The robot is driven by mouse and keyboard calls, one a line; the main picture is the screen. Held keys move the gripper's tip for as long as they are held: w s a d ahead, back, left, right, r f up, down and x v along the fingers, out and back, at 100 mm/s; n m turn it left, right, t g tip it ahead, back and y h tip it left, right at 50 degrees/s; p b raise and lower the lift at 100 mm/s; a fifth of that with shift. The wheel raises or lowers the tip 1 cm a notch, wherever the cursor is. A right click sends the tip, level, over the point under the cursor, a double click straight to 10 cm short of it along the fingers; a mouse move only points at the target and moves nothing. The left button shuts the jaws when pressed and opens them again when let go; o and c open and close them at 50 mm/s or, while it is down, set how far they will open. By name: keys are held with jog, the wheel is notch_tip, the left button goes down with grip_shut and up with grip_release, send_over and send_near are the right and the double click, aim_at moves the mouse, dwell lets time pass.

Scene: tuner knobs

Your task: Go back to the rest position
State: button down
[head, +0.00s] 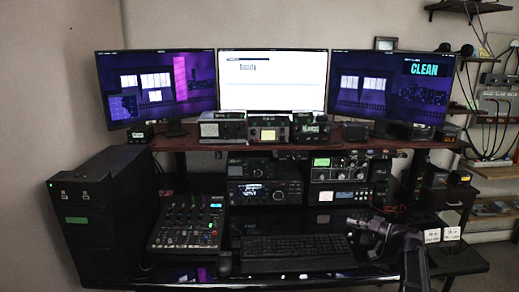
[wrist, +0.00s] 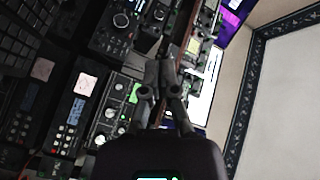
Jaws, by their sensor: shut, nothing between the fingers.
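My gripper (head: 352,222) is at the right of the desk in the head view, in front of the stacked radios and above the right end of the keyboard (head: 290,247). Its fingers are shut and empty. In the wrist view my gripper (wrist: 160,62) points up the picture, with the tilted radio fronts behind it. A radio with a lit green display (head: 321,162) sits on the right stack, and its display also shows in the wrist view (wrist: 135,92). A radio with a blue-white display (head: 252,190) stands on the left stack. I see no contact between the fingers and a knob.
A black computer tower (head: 100,210) and an audio mixer (head: 187,225) stand at the left. Three monitors and several small radios (head: 268,130) are on the upper shelf (head: 180,144). A low black side surface (head: 455,262) lies at the right.

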jog(key=s+a+f+n+g+h, duration=0.1)
jog(key=s+a+f+g+h, duration=0.65)
jog(key=s+a+f, duration=0.65)
jog(key=s+f+g+h, duration=0.3)
jog(key=s+h, duration=0.4)
notch_tip(320, 180, up, 14)
jog(key=p, duration=1.4)
jog(key=shift+a+f, duration=0.15)
jog(key=shift+f, duration=0.05)
jog(key=shift+y, duration=0.25)
